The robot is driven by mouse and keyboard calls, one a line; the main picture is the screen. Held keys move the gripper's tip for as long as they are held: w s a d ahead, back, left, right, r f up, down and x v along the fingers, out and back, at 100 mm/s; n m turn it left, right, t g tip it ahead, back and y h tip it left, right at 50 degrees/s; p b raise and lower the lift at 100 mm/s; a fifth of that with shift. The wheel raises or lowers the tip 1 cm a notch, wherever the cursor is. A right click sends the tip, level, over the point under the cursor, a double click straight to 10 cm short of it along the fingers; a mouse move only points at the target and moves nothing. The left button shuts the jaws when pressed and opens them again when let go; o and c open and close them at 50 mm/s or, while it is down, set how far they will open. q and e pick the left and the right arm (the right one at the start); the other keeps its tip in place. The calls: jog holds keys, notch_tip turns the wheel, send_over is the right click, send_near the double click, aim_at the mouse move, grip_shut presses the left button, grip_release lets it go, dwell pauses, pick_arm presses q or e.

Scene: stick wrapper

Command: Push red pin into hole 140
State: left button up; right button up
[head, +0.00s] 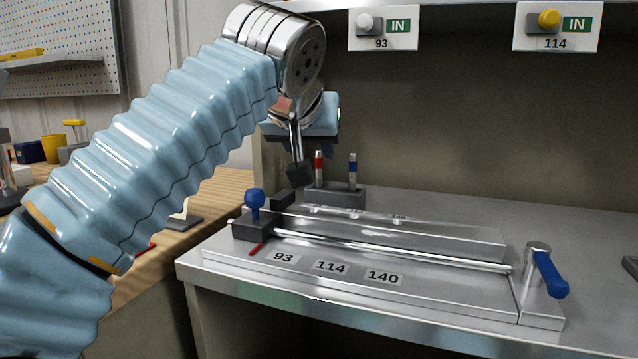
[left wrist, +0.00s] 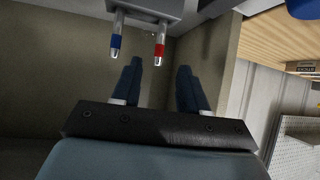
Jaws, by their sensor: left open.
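The red pin (head: 319,168) stands upright at the left of a grey holder (head: 338,197) on the metal bench. It also shows in the left wrist view (left wrist: 159,45), above the gap between my finger tips. My left gripper (head: 291,188) is open and empty, just left of the red pin and apart from it. Its two dark fingers show in the left wrist view (left wrist: 158,78). The label 140 (head: 382,277) is the rightmost of three on the front plate. A small marked spot (head: 398,218) shows on the rail behind, too small to read as a hole.
A blue pin (head: 353,172) stands right of the red one. A blue knob (head: 255,200) on a slider block and a long rod (head: 395,250) lie in front. A blue-handled lever (head: 549,273) is at the right. The back wall rises behind the bench.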

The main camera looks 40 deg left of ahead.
aim_at(318, 163)
pick_arm(q)
jog(key=b+x, duration=0.1)
jog(key=x, duration=0.4)
jog(key=shift+w+f, duration=0.15)
jog(key=shift+f, duration=0.15)
grip_shut()
